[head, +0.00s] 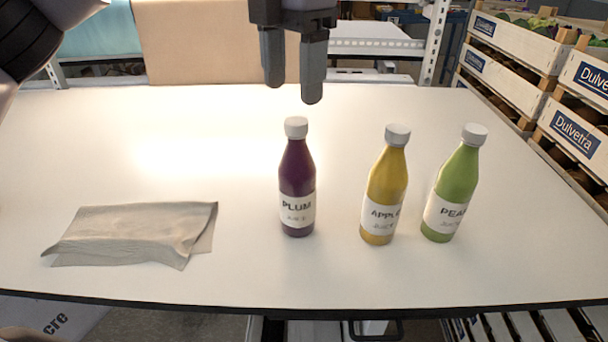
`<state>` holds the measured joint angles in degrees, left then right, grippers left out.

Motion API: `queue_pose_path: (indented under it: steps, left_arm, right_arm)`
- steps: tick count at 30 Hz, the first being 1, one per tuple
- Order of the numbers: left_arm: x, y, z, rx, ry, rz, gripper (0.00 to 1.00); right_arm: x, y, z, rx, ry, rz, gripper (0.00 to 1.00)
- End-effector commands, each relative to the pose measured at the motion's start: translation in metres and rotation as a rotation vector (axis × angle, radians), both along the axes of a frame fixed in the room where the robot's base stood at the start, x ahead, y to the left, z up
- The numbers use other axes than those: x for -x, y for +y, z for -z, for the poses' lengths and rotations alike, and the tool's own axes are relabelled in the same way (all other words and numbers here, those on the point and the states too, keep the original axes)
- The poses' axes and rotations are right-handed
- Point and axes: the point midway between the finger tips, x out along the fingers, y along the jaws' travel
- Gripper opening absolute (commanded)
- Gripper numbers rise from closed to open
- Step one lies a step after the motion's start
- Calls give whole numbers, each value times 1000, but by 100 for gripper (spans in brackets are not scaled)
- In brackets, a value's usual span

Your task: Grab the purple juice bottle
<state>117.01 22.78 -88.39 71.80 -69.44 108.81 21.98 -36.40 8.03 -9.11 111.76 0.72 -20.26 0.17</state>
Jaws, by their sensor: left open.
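The purple plum juice bottle (297,180) stands upright on the white table, with a white cap and a white label reading PLUM. My left gripper (292,92) points down above and slightly behind the bottle in the picture. Its two dark fingers are apart with nothing between them, and the fingertips are clear of the cap. My right gripper is not in the head view.
A yellow apple bottle (386,185) and a green pear bottle (456,183) stand to the right. A folded beige cloth (135,232) lies at left on the table (230,270). Wooden crates (515,52) are stacked beyond the right edge.

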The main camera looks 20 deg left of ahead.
Motion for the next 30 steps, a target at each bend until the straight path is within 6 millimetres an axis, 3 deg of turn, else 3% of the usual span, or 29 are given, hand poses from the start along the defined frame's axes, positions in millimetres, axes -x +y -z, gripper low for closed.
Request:
queue_pose_path:
  steps: [15,23,24,30]
  left_arm:
    - [3,-6,63,2,3,1,63]
    - [3,-7,68,3,2,1,63]
    - [3,-7,68,3,2,1,60]
    - [3,-7,68,3,2,2,0]
  right_arm:
    - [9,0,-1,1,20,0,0]
    - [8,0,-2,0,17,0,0]
    - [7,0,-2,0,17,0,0]
    - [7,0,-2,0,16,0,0]
